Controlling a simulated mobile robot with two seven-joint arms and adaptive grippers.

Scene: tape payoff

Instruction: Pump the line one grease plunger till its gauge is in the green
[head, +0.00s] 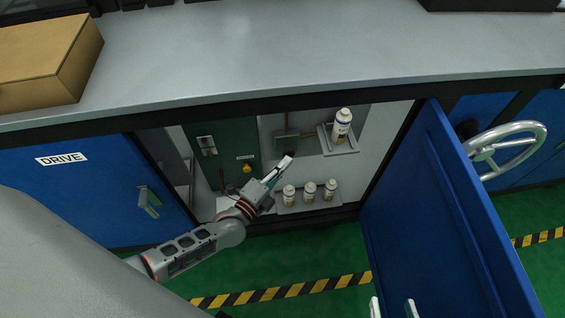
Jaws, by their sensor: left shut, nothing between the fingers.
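Inside the open cabinet is a dark green panel (222,140) with switch-like fittings (206,145) and a yellow knob (247,168). A grey box-shaped fitting (286,142) with a thin upright rod is on the back wall to its right. I cannot tell which part is the line one plunger, and no gauge face or green band is readable. My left gripper (284,168) is shut and empty, just below the grey fitting and right of the yellow knob; I cannot tell whether it touches anything. My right gripper (393,308) shows only its two spread fingertips at the bottom edge.
A white bottle (342,127) stands on a small upper shelf, and several smaller bottles (310,191) stand on a lower tray. The open blue door (430,205) bounds the right side, with a handwheel (505,148) beyond. A cardboard box (45,60) is on the worktop.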

